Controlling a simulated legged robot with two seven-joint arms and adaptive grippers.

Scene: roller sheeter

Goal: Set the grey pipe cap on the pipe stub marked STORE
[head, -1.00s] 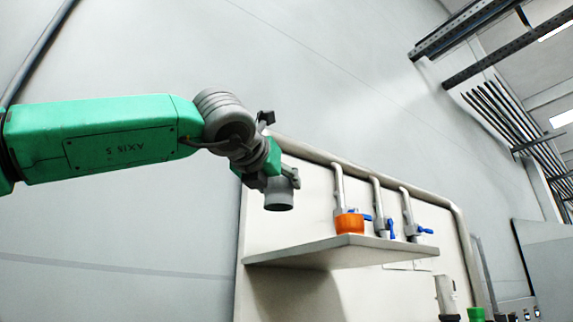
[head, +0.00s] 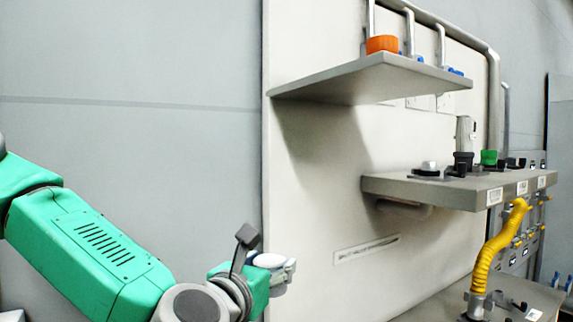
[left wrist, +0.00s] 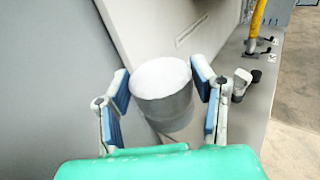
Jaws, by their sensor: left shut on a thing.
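My left gripper (head: 278,268) is low in the head view, in front of the panel's left edge and below both shelves. It is shut on the grey pipe cap (head: 268,260). In the left wrist view the cap (left wrist: 162,85) is a grey cylinder with a pale round top, between the blue-padded fingers (left wrist: 162,92). I cannot read any STORE mark. The lower shelf (head: 420,190) has white labels (head: 522,188) on its front edge, too small to read. A dark fitting (head: 463,160) and a green one (head: 489,157) stand on it. My right gripper is out of view.
An upper shelf (head: 370,80) bears an orange cap (head: 382,44) beneath pipes with blue handles. A yellow hose (head: 495,245) hangs at the right, down to a lower surface (head: 520,295).

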